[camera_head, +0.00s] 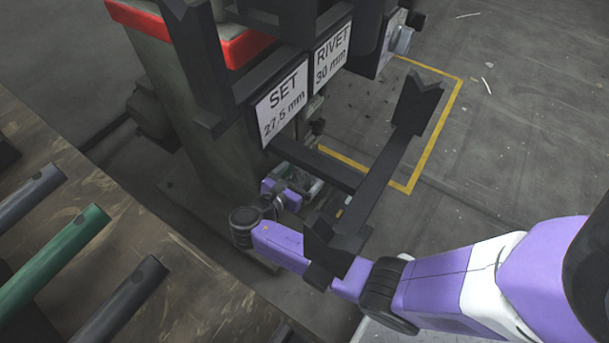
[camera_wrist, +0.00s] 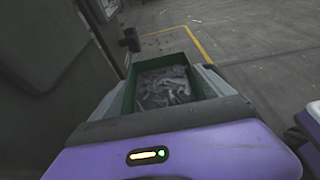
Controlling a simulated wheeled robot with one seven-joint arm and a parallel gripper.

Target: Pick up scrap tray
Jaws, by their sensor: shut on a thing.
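The scrap tray (camera_wrist: 132,92) is a green open box filled with grey metal scraps. It shows in the middle of the wrist view, just ahead of my gripper (camera_wrist: 163,90). The grey fingers stand on the left and right of the tray, and the gripper is shut on it. In the head view my gripper (camera_head: 298,182) reaches low beside the base of the press, under its black bars. There the tray is mostly hidden by the bars and the gripper. I cannot tell whether the tray touches the floor.
The press (camera_head: 215,130) carries a SET sign (camera_head: 282,103) and a RIVET sign (camera_head: 331,55). A black forked bar (camera_head: 385,160) stretches over my arm. A worn bench (camera_head: 165,225) with coloured rods is at the left. Open floor with yellow lines (camera_head: 435,130) lies at the right.

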